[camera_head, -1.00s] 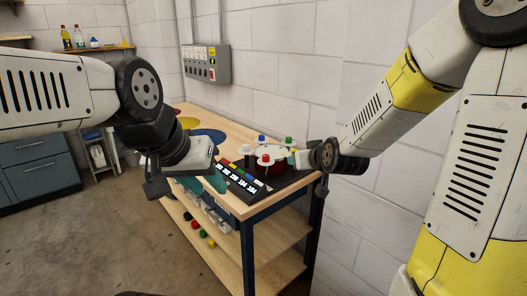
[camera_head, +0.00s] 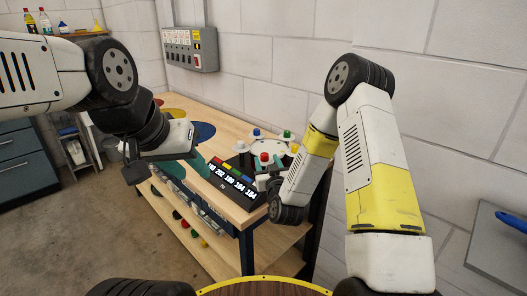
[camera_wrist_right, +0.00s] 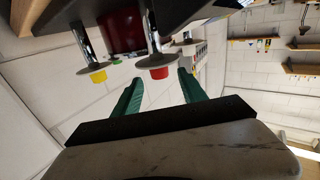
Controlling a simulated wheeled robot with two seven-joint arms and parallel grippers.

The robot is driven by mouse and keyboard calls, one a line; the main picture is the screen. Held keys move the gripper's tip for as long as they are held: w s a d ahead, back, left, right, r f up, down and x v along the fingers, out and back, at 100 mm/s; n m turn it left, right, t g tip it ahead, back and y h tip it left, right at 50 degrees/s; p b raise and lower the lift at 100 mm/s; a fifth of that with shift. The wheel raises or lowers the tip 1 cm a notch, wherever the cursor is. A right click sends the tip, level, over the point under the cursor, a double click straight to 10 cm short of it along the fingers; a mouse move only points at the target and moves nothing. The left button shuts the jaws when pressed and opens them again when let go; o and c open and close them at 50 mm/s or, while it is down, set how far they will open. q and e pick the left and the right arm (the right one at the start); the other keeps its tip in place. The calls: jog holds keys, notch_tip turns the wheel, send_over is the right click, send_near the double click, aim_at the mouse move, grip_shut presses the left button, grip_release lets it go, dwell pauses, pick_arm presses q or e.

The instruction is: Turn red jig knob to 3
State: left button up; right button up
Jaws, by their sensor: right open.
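The red jig knob (camera_head: 265,157) sits at the near side of a round white-topped drum jig (camera_head: 268,145) on the bench. In the right wrist view the picture is upside down, and the red knob (camera_wrist_right: 159,73) hangs on its post beside a yellow knob (camera_wrist_right: 98,76). My right gripper (camera_wrist_right: 160,78) is open; its green fingers point at the red knob, which shows between the tips, and whether they touch it I cannot tell. In the head view my right gripper (camera_head: 267,176) is just in front of the jig. My left gripper (camera_head: 192,160) hovers left of the display, its jaws unclear.
A black display panel (camera_head: 232,190) with lit numbers and coloured marks lies at the bench front. Blue (camera_head: 257,133) and green (camera_head: 287,134) knobs stand around the jig. A wooden bench (camera_head: 232,124) meets a block wall. A grey switch box (camera_head: 190,48) hangs behind.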

aim_at(265, 157)
jog(key=shift+w+a, duration=0.25)
jog(key=shift+w, duration=0.9)
jog(key=shift+w+a, duration=0.25)
jog(key=shift+w, duration=0.9)
jog(key=shift+c, duration=0.4)
grip_shut()
